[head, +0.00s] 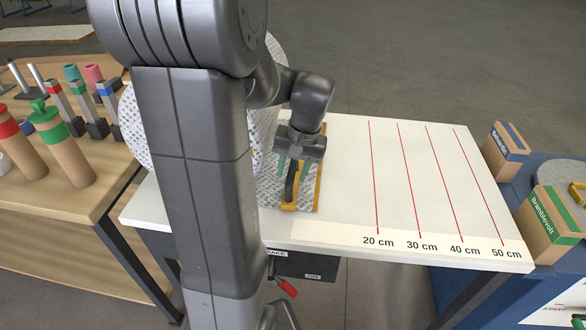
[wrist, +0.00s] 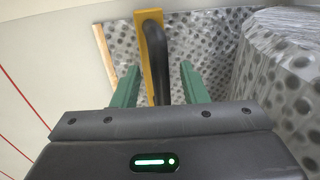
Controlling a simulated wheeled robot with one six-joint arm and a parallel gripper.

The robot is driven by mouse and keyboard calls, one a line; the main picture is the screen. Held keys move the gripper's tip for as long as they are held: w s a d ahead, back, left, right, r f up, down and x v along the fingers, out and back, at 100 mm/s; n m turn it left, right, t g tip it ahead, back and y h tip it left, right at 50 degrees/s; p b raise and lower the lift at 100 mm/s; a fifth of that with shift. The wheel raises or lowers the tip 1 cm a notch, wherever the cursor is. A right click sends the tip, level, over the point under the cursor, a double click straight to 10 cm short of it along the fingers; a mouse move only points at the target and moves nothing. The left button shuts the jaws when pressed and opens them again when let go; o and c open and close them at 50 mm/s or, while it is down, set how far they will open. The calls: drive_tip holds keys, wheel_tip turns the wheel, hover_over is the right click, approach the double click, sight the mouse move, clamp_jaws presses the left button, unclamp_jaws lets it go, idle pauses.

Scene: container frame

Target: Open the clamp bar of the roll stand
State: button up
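The yellow clamp bar (head: 319,184) lies across the grey dotted sheet near the front of the roll stand's white table. Its black curved handle (wrist: 156,52) stands up along the yellow bar, which also shows in the wrist view (wrist: 143,62). My gripper (head: 292,172) is over the bar, its green fingers pointing at it. In the wrist view my gripper (wrist: 160,68) is open, with the handle between the fingers and a gap on each side. The dotted roll (wrist: 285,80) is right of the fingers there. My arm hides part of the roll in the head view.
The white table (head: 350,150) with red length lines is clear on the right. A brake box (head: 308,265) with a red lever (head: 286,288) hangs below its front. Cartons (head: 552,225) stand at the right. A wooden table (head: 70,205) with tubes and stamps is at the left.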

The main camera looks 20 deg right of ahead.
clamp_jaws()
drive_tip(key=shift+r, duration=0.1)
